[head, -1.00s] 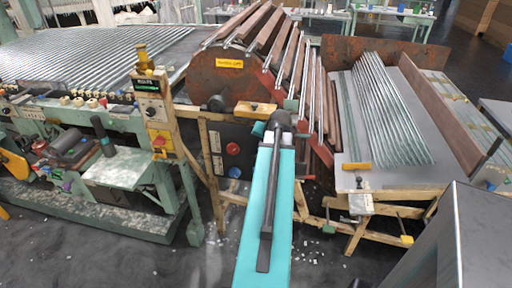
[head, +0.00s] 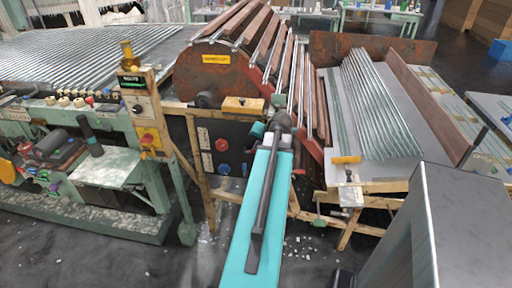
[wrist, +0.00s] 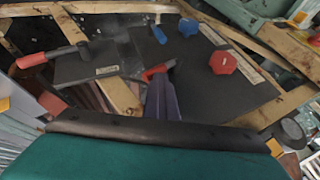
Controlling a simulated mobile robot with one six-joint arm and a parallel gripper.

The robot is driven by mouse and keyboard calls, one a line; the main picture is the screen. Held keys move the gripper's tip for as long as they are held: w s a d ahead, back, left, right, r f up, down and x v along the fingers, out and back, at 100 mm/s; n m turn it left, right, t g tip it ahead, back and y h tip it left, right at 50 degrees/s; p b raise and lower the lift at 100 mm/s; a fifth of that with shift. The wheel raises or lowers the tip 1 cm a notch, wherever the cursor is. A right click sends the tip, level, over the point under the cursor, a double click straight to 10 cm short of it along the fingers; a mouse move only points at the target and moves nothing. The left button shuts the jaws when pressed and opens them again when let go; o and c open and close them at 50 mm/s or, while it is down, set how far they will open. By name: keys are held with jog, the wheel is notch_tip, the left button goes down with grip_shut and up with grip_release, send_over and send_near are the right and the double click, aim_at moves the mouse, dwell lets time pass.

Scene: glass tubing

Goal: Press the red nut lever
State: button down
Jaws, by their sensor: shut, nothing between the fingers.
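The red nut-shaped knob (head: 221,144) sits on the dark panel (head: 208,133) under the rusty drum, just above a blue knob (head: 224,169). In the wrist view, the red nut knob (wrist: 223,63) is right of my gripper (wrist: 162,82), and the blue knob (wrist: 188,27) is above it. My gripper's fingers are together and empty, apart from the red knob. A small red handle (wrist: 157,71) shows at the fingertips; I cannot tell if they touch it. In the head view my teal arm hides most of the gripper.
Wooden frame beams (wrist: 255,35) border the panel. A red-handled lever (wrist: 48,56) lies at the wrist view's left. A green machine (head: 110,185) stands left, a rack of glass tubes (head: 375,105) right, and a grey cabinet (head: 450,235) at front right. Some dark floor is open.

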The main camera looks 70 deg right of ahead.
jog(key=shift+s+f, duration=0.4)
jog(key=shift+s, duration=0.05)
jog(key=shift+w+r, duration=0.1)
jog(key=shift+r, duration=0.05)
jog(key=p+v, duration=0.1)
jog(key=v, duration=1.1)
jog(key=shift+r, duration=0.4)
jog(key=shift+w+d, duration=0.1)
jog(key=shift+w, duration=0.1)
